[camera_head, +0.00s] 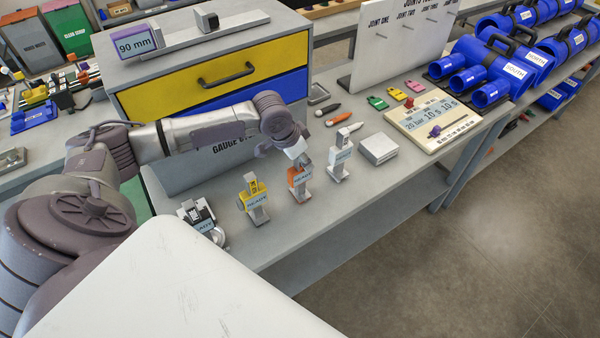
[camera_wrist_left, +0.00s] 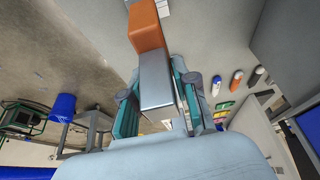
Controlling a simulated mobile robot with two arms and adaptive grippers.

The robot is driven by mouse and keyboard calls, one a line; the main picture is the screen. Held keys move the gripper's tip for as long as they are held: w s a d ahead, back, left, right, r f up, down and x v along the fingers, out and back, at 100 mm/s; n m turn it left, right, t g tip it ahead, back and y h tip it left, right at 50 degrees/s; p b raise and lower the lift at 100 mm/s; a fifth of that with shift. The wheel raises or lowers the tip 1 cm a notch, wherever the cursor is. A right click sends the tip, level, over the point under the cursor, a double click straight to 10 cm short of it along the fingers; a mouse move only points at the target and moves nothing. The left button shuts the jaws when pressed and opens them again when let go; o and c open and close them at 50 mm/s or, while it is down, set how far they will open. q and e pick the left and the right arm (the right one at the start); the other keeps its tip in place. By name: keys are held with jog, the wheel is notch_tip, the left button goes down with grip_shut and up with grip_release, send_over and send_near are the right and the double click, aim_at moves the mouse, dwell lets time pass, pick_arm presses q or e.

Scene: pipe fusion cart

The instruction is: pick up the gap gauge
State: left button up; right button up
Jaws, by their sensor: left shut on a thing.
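A gauge with an orange body (camera_head: 299,178), a grey part and a pale blue label stands on the grey bench, in a row with other small gauges. I cannot read its label clearly enough to tell whether it is the gap gauge. My left gripper (camera_head: 301,161) reaches down to its top from behind and is shut on it. In the left wrist view the orange and grey gauge (camera_wrist_left: 155,62) sits between the two teal-sided fingers. The fingers hide part of it. My right gripper is not in view.
A yellow gauge (camera_head: 253,197) and a silver gauge (camera_head: 199,217) stand to the left, a white gauge (camera_head: 339,163) close to the right. A grey box (camera_head: 378,148) and a cream board (camera_head: 433,123) lie further right. A drawer cabinet (camera_head: 215,75) stands behind.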

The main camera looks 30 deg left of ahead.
pick_arm(q)
grip_shut()
jog(key=shift+w+r, duration=0.1)
jog(key=shift+r, duration=0.1)
jog(key=shift+r, duration=0.25)
jog(key=r+b, duration=0.1)
jog(key=d+r+b, duration=0.1)
jog(key=r, duration=0.1)
jog(key=shift+r, duration=0.3)
jog(key=s+d+r+b, duration=0.2)
jog(key=s+d+r, duration=0.2)
jog(key=d, duration=0.5)
jog(key=shift+s+d+r, duration=0.35)
jog(key=shift+s+r, duration=0.05)
jog(key=shift+r, duration=0.95)
